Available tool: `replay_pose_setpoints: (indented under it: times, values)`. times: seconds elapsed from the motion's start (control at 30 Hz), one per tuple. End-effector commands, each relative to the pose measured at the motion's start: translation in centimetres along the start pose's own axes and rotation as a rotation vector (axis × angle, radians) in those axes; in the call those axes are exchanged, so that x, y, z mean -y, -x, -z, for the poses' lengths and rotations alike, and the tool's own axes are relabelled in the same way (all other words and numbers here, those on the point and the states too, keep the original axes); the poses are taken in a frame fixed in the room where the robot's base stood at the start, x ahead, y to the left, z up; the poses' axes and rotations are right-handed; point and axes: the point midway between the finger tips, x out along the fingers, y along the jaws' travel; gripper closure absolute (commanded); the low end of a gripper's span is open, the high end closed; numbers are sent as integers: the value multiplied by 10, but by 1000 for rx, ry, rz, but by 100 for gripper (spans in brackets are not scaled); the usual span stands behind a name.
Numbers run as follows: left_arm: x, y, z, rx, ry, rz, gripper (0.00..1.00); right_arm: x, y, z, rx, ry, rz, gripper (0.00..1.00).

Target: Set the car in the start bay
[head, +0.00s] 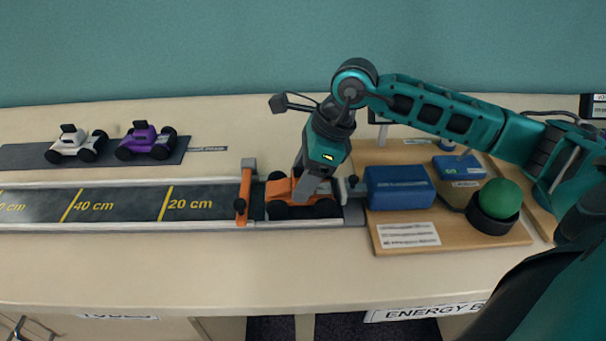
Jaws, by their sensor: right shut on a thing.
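An orange car (281,190) with dark wheels is at the right end of the track (130,204), in the bay between the orange gate (242,196) and the end block (354,212). My right gripper (312,192) comes down over the car from above and is shut on it, hiding part of its body. The car looks level and low between the track's side rails. I cannot tell whether its wheels touch the track floor. My left gripper is not in view.
A white car (76,144) and a purple car (147,141) stand on a dark strip (22,156) at the back left. Right of the track, a wooden board (450,238) holds a blue box (400,188) and a green ball (496,199) in a dark cup. The table front is clear.

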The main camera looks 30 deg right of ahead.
Motion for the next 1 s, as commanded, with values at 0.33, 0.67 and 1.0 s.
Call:
replay_pose_setpoints:
  times: [0.33,0.67,1.0]
  values:
    - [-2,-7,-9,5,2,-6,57,0,-12,6,-4,-1,-2,74]
    - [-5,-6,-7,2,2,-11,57,-1,-13,7,-7,-2,-5,23]
    - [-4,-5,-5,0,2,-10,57,0,-10,4,-2,-1,-1,16]
